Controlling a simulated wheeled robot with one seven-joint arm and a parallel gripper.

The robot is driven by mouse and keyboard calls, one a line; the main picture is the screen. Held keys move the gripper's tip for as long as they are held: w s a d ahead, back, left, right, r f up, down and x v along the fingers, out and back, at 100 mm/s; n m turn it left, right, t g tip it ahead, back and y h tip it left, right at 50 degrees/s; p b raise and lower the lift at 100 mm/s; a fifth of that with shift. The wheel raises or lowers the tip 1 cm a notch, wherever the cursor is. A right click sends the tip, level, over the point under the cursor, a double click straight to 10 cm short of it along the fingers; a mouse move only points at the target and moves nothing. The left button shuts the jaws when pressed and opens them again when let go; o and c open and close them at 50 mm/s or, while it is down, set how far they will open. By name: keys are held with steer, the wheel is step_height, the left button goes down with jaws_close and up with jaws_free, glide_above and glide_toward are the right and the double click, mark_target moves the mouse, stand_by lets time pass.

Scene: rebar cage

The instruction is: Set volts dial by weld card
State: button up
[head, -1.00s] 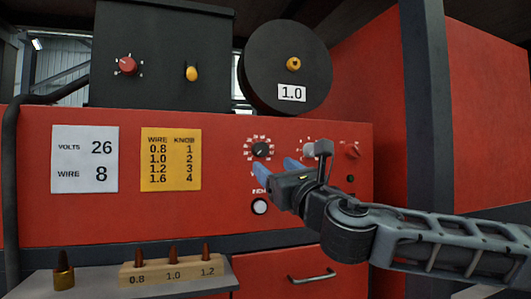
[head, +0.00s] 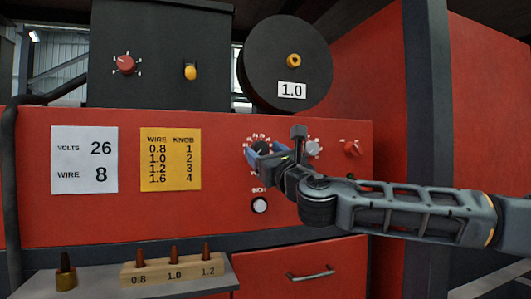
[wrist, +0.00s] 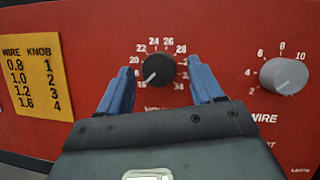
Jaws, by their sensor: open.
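The volts dial (wrist: 158,70) is a black knob on the red panel, ringed by white numbers from the high teens to 34. Its light pointer mark aims to the lower left, near the low end. My gripper (wrist: 160,88) is open, its blue fingers on either side of the dial and apart from it in the wrist view. In the head view my gripper (head: 264,156) partly covers the dial. The white weld card (head: 85,160) reads volts 26 and wire 8. The grey wire dial (wrist: 284,75) is to the right.
A yellow wire-knob chart (head: 171,160) is beside the card. A black spool (head: 262,62) marked 1.0 sits above the panel. A red knob (head: 351,148) and a white button (head: 260,205) are near my arm. A tip rack (head: 174,271) stands lower left.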

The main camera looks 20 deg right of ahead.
steer(key=c, duration=1.1)
steer(key=shift+o, duration=0.2)
steer(key=shift+f+m, duration=0.1)
steer(key=shift+m, duration=0.4)
